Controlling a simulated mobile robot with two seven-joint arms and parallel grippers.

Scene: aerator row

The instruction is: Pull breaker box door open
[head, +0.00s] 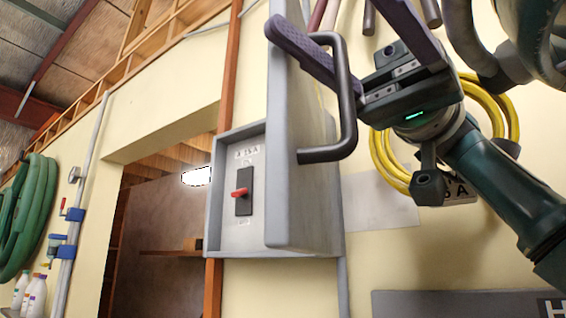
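The grey breaker box (225,215) is on the wall, and its inside shows a black breaker with a red lever (239,192). Its door (290,190) stands open, swung out from the box and seen at a steep angle. A dark, U-shaped handle (349,125) sticks out from the door's outer face. My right gripper (332,18) is at the handle's upper part, its purple fingers spread wide. One finger crosses the handle and overlaps the door's upper edge in the picture; I cannot tell whether it touches. My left gripper is out of view.
A yellow hose coil (384,160) hangs on the wall behind my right arm. A doorway opening (150,220) is left of the box. A green hose (28,215), a grey pipe (78,190) with blue fittings and white bottles (36,296) are at far left.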

